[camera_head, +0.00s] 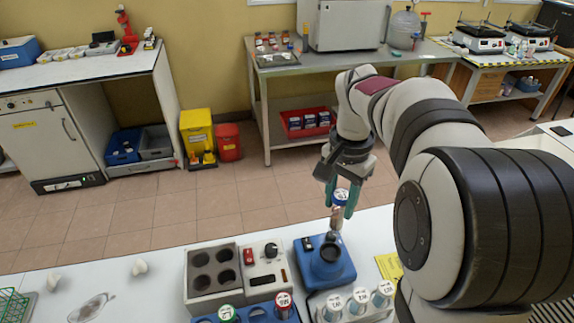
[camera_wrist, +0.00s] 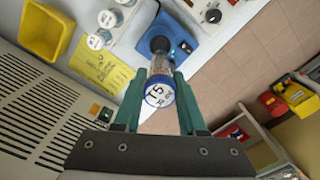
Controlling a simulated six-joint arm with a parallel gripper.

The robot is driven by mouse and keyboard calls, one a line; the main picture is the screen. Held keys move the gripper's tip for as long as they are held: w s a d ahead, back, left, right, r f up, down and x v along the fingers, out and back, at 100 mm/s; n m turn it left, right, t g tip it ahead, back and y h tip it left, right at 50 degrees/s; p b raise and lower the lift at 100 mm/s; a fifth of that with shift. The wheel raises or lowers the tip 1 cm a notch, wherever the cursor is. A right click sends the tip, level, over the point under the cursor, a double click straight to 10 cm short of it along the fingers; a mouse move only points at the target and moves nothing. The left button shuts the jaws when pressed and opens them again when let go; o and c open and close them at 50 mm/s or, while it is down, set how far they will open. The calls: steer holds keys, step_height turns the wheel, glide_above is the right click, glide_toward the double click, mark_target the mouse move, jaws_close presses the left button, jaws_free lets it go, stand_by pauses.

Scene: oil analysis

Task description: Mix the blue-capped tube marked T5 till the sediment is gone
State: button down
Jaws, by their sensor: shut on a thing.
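The blue-capped tube (camera_head: 340,197) is held upright or nearly so between the green fingers of my gripper (camera_head: 340,203). In the wrist view its cap (camera_wrist: 158,93) reads T5, and my gripper (camera_wrist: 160,98) is shut around it just below the cap. The tube's body looks brownish; I cannot make out the sediment clearly. Its lower end is over the dark cup of the blue vortex mixer (camera_head: 343,272); the mixer also shows in the wrist view (camera_wrist: 180,42). I cannot tell whether the tube touches the cup.
Left of the mixer stands a grey block heater (camera_head: 198,284) with a control box. In front are a blue rack (camera_head: 258,314) with red- and green-capped tubes and a white rack with white-capped tubes (camera_head: 360,298). A yellow note (camera_head: 388,266) lies right of the mixer.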

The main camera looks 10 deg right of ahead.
mark_target(335, 230)
steer(key=shift+f, duration=4.3)
steer(key=shift+f, duration=0.3)
stand_by(1.3)
steer(key=shift+r, duration=4.55)
